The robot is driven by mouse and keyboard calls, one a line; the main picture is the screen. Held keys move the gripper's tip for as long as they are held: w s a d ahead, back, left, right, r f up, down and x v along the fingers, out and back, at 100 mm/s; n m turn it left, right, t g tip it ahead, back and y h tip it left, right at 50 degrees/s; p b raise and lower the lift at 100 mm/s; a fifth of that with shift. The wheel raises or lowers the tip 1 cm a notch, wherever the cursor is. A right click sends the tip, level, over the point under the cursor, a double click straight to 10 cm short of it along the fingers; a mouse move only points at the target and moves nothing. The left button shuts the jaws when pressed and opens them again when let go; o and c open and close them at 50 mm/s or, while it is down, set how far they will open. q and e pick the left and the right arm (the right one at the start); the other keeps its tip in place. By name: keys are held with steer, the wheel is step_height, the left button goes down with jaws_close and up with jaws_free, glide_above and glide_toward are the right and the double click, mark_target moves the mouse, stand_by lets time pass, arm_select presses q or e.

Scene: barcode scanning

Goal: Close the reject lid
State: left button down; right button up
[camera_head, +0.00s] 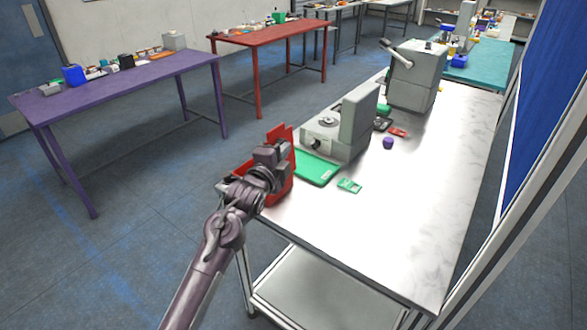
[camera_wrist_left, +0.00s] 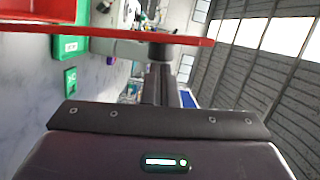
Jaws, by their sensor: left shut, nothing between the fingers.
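The red reject bin (camera_head: 279,190) stands at the near left corner of the white table. A red panel, which looks like its lid (camera_head: 279,132), stands up behind my gripper. My left gripper (camera_head: 270,152) is over the bin, in front of this panel, and covers much of the bin. In the left wrist view my left gripper (camera_wrist_left: 161,82) is shut with nothing in it. A red edge (camera_wrist_left: 110,32) runs across that view close to the fingertips; whether they touch it I cannot tell. My right gripper is not in view.
On the white table (camera_head: 415,220), a green mat (camera_head: 316,170) lies right of the bin, before a grey machine (camera_head: 350,128). A small green card (camera_head: 349,186) and a purple object (camera_head: 388,143) lie further right. The table's near right part is clear.

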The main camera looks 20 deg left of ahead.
arm_select(q)
steer(key=w+a+f+n+g+h, duration=0.1)
steer(key=w+a+f+n, duration=0.1)
steer(key=a+f+n, duration=0.2)
steer(key=w+a+f+n+g+h, duration=0.1)
steer(key=w+a+f+n+g, duration=0.1)
steer(key=a+n, duration=0.6)
steer(key=shift+w+a+f+n+h, duration=0.3)
steer(key=shift+w+a+f+h, duration=0.1)
steer(key=shift+w+a+f, duration=0.55)
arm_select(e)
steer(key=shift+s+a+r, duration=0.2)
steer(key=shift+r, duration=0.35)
arm_select(q)
steer(key=shift+s+a+f, duration=0.1)
steer(key=shift+f, duration=0.05)
